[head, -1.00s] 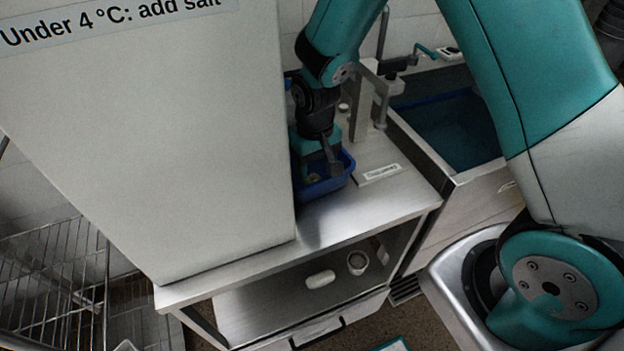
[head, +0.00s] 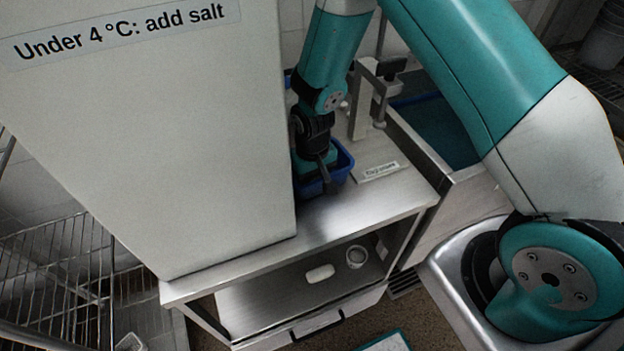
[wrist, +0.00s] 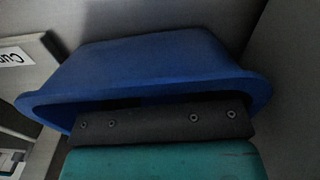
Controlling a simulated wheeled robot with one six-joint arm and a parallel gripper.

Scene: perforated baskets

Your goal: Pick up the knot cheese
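I cannot make out a knot cheese in either view. A blue basket (head: 342,177) stands on the metal counter, partly hidden behind the tall white panel; it also fills much of the wrist view (wrist: 150,65). My gripper (head: 328,186) points down into the basket, close to the panel's edge. In the wrist view its dark body with screws sits at the basket's near rim. The fingers and the basket's contents are hidden there, so I cannot tell what is between the fingers.
The tall white panel (head: 150,150) stands close at the left of my gripper. A small label (head: 377,171) lies on the counter (head: 380,200) to the right. A sink (head: 440,130) is beyond it. A white oval item (head: 320,274) and a round cup (head: 356,257) are on the lower shelf.

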